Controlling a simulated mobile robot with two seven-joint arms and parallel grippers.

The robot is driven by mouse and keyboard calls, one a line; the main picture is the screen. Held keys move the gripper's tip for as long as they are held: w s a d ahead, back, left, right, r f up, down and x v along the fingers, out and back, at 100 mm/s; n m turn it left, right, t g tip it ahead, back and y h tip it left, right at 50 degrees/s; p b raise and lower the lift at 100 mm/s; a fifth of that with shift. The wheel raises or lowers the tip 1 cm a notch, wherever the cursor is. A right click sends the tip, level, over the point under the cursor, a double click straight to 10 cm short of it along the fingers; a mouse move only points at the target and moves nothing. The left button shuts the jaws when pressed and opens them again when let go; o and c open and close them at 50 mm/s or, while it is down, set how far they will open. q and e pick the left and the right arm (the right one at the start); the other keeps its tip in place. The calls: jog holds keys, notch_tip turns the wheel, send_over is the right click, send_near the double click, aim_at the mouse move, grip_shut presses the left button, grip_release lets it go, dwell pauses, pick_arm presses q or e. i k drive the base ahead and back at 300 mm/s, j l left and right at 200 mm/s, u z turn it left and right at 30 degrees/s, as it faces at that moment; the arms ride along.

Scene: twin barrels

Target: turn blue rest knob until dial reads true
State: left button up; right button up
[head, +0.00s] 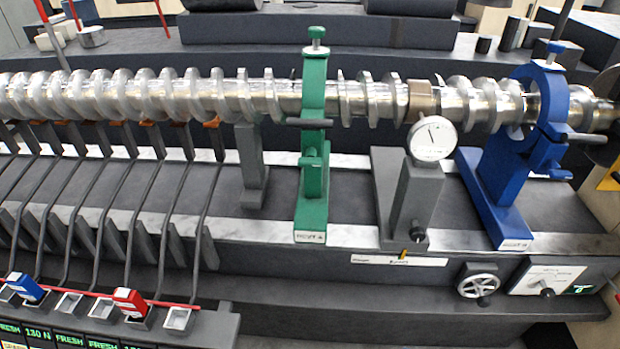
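The blue rest (502,185) stands at the right and rings the shiny shaft (370,100). A small blue knob (556,47) sits on top of its ring. A dark-ended rod (584,137) sticks out to the right of the ring, and a lower side knob (560,174) sits below it. The round white dial (433,139) is on a grey stand (413,200) left of the blue rest. Its thin needle points up and slightly left; the markings are too small to read. Neither of my grippers is in view.
A green rest (312,190) rings the shaft left of the dial. A handwheel (479,285) and a white lever panel (545,281) are on the bench front at right. Grey levers and small trays (180,318) fill the left front. Bare bed (350,183) shows between green rest and dial stand.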

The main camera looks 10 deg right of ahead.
aim_at(555, 48)
jog(key=z, duration=1.7)
